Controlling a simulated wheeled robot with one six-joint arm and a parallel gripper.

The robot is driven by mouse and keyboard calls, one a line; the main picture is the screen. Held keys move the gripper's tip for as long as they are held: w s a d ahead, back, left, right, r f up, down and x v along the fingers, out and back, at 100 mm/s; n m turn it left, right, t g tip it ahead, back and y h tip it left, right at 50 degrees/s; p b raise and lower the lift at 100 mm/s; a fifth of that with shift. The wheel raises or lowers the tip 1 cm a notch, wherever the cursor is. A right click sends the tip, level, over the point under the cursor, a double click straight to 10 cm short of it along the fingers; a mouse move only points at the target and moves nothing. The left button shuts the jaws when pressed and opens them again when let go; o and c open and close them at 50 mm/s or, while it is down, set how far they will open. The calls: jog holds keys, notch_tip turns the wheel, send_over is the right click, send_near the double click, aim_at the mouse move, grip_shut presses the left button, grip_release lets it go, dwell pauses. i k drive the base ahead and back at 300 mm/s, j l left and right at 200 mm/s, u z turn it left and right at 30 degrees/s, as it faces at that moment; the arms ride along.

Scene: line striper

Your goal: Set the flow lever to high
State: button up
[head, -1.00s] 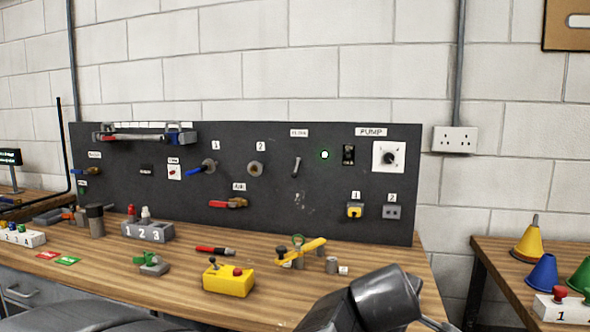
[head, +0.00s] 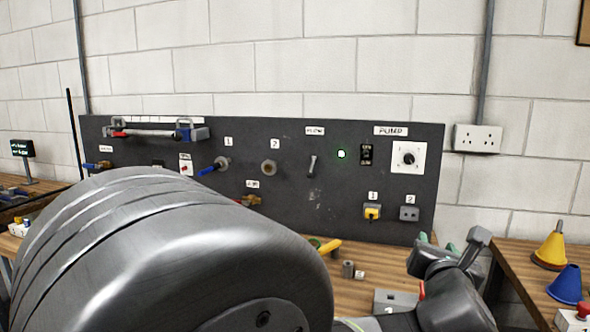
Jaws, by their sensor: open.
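The flow lever (head: 312,166) is a small grey handle on the dark panel, below the FLOW label (head: 315,131). It stands near vertical with a slight tilt, its lower end a little to the left. Its setting marks are too small to read. My gripper (head: 452,252) is at the lower right, in front of the panel and well to the right of and below the lever. It is open, touches nothing I can make out, and is partly hidden by its own links.
A green lamp (head: 341,154), a black switch (head: 366,155) and the PUMP dial (head: 408,158) sit right of the lever. A valve with a blue handle (head: 212,167) is to its left. My large arm link hides much of the bench (head: 380,284). Cones stand on the right table.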

aim_at(309, 175)
jog(key=i+j+u, duration=0.25)
jog(key=i, duration=0.2)
jog(key=i+j+u, duration=0.25)
jog(key=i, duration=0.2)
jog(key=l, duration=0.1)
